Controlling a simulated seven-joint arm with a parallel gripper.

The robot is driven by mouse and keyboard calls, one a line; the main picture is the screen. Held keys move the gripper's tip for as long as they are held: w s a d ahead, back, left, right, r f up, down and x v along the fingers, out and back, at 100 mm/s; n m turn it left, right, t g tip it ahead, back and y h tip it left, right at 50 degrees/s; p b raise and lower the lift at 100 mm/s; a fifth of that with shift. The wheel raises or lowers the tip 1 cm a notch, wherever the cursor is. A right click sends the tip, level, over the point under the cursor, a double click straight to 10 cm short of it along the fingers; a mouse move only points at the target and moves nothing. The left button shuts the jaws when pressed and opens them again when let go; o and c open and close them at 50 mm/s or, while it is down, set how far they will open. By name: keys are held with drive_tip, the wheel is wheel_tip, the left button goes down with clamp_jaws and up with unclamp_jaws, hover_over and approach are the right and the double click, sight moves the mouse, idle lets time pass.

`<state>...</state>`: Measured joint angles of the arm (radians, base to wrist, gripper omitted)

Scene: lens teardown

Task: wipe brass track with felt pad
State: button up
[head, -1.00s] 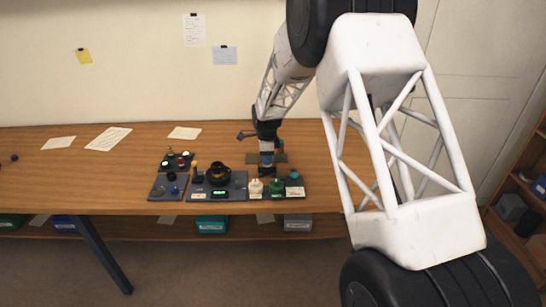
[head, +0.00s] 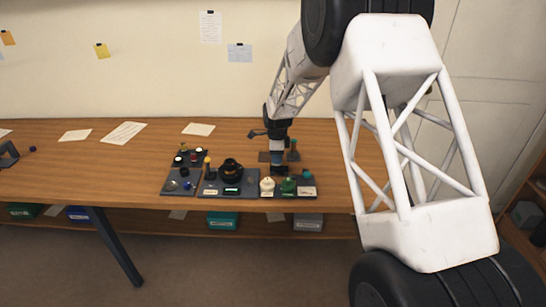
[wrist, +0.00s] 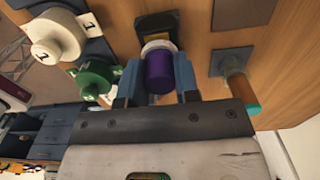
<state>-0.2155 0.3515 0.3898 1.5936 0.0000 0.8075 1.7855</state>
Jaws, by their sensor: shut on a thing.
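My gripper (wrist: 158,85) is shut on a purple cylinder (wrist: 159,73), with one blue finger on each side. A pale white band (wrist: 157,46) shows at its far end; this appears to be the felt pad with its handle. Just beyond it is a dark square piece (wrist: 170,19) with a little yellow showing, perhaps the brass track; the pad hides most of it. I cannot tell whether they touch. In the head view my gripper (head: 277,161) is low over the bench, behind the row of parts, and the pad is too small to make out.
A teal-tipped post (wrist: 236,86) stands on a dark plate at right. A black lens (head: 231,171) sits on a tray left of my gripper.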

sight(287, 163)
drive_tip(key=shift+d, duration=0.5)
drive_tip(key=shift+d+f, duration=0.1)
drive_tip(key=shift+d, duration=1.4)
drive_tip(key=r, duration=0.2)
drive_tip(key=shift+d+r, duration=0.25)
drive_tip(key=shift+r, duration=2.9)
drive_tip(key=w+d+f, duration=0.2)
drive_tip(key=d, duration=0.4)
drive_tip(key=shift+w+d+f, duration=0.25)
drive_tip(key=shift+d, duration=0.1)
